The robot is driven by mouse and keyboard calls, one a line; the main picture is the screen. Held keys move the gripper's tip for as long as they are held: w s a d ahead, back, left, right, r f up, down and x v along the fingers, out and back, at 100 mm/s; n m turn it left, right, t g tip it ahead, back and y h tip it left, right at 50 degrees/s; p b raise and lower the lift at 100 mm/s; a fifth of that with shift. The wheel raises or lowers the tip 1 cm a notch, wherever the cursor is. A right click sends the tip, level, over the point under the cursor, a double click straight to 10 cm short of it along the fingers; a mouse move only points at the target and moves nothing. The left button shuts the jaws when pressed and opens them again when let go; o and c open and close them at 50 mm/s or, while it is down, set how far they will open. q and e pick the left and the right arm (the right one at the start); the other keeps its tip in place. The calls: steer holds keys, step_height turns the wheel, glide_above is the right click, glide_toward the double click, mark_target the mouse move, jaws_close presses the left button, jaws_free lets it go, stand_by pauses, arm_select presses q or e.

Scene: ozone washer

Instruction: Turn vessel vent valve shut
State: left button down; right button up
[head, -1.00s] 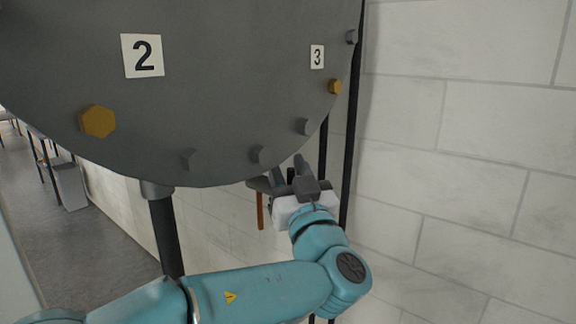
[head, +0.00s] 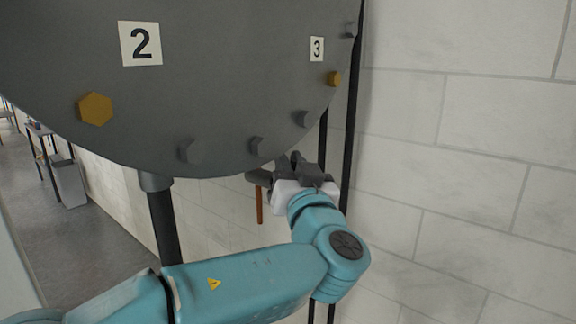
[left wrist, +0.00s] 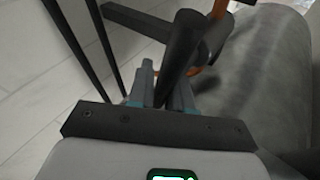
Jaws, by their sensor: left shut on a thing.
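The vessel (head: 215,95) is a large grey drum with labels 2 and 3. Below its lower edge, an orange-brown rod (head: 260,205) hangs down beside a dark fitting, apparently the vent valve. My left gripper (head: 290,163) is under the lower right rim, by this fitting. In the left wrist view, a dark round handle bar (left wrist: 181,45) lies between the fingers of the left gripper (left wrist: 164,82), which is shut on it. Dark and orange parts (left wrist: 216,40) show behind the bar. The gripper hides much of the valve in the head view. My right gripper is not in view.
A pale block wall (head: 470,150) stands close on the right. Dark vertical posts (head: 350,120) run between the vessel and the wall. A dark leg (head: 163,225) stands under the vessel. Open floor (head: 25,190) and a grey bin (head: 68,185) are at the far left.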

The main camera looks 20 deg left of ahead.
arm_select(q)
steer(key=m, duration=0.1)
steer(key=m+g+h, duration=0.1)
steer(key=shift+w+d+f+m+h+p, duration=0.2)
steer(key=shift+w+m+h+p, duration=0.1)
steer(key=shift+w, duration=0.05)
steer(key=shift+w+d+f+m+g+h+p, duration=0.15)
steer(key=shift+m+g+h+p, duration=0.15)
steer(key=shift+m+p, duration=0.2)
steer(key=shift+w+a+f+m+g+h+p, duration=0.1)
steer(key=shift+w+m+g+h+p, duration=0.1)
steer(key=shift+m+g+p, duration=0.3)
steer(key=shift+w+d+f+m+g+h+p, duration=0.1)
steer(key=shift+f+m+g+p, duration=0.75)
steer(key=shift+p, duration=1.2)
steer(key=shift+a+f+m+g+h+p, duration=0.1)
steer(key=shift+f+m+g+p, duration=0.2)
steer(key=shift+m+g+p, duration=1.35)
steer(key=shift+w+d+f+m+g+h+p, duration=0.1)
steer(key=shift+f+m+g+p, duration=0.6)
steer(key=shift+p, duration=1.7)
steer(key=c, duration=1.1)
jaws_free()
steer(key=shift+r, duration=0.1)
